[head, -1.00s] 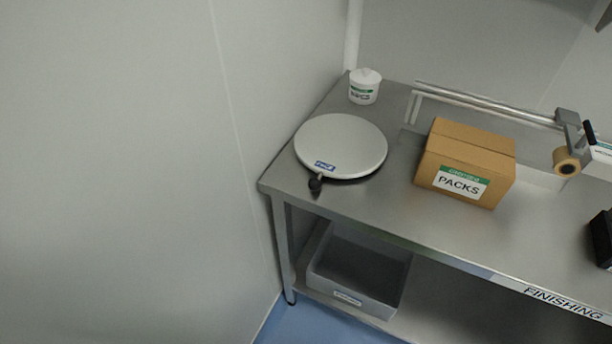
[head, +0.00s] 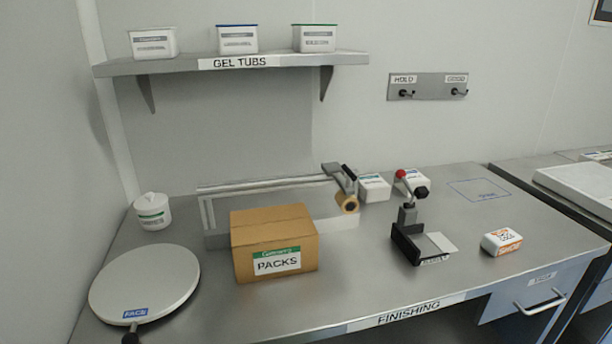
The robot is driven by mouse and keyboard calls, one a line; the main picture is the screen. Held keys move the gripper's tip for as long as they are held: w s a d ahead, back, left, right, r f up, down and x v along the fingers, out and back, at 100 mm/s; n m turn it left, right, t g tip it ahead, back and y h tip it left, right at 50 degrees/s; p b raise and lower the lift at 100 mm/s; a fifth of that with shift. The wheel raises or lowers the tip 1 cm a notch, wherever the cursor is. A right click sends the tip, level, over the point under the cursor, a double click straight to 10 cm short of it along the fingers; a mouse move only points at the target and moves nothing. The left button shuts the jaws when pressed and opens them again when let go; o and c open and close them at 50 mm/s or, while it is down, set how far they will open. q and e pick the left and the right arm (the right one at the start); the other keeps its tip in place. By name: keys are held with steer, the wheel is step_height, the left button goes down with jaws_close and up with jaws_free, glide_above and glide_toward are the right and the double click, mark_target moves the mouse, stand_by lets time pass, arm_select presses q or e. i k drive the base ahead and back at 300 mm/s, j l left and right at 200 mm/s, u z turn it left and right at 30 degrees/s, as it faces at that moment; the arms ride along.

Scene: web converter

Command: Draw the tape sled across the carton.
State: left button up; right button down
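The closed brown carton (head: 275,235) stands on the steel bench, its PACKS label facing me. Behind it a pair of rails (head: 260,186) runs left to right. The tape sled (head: 340,180), a grey bracket with a dark grip, sits at the right end of the rails. Its tan tape roll (head: 347,203) hangs to the right of the carton, apart from it. Neither of my grippers shows in the head view.
A round turntable (head: 145,284) and a lidded white pot (head: 152,211) stand left of the carton. A black lever press (head: 410,238), white tubs (head: 373,187) and an orange-white pack (head: 501,242) stand to the right. A shelf (head: 235,64) overhangs the back. The front bench strip is clear.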

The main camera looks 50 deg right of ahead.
mark_target(346, 198)
steer(key=l+z, duration=0.2)
steer(key=z, duration=1.35)
steer(key=k+l, duration=0.05)
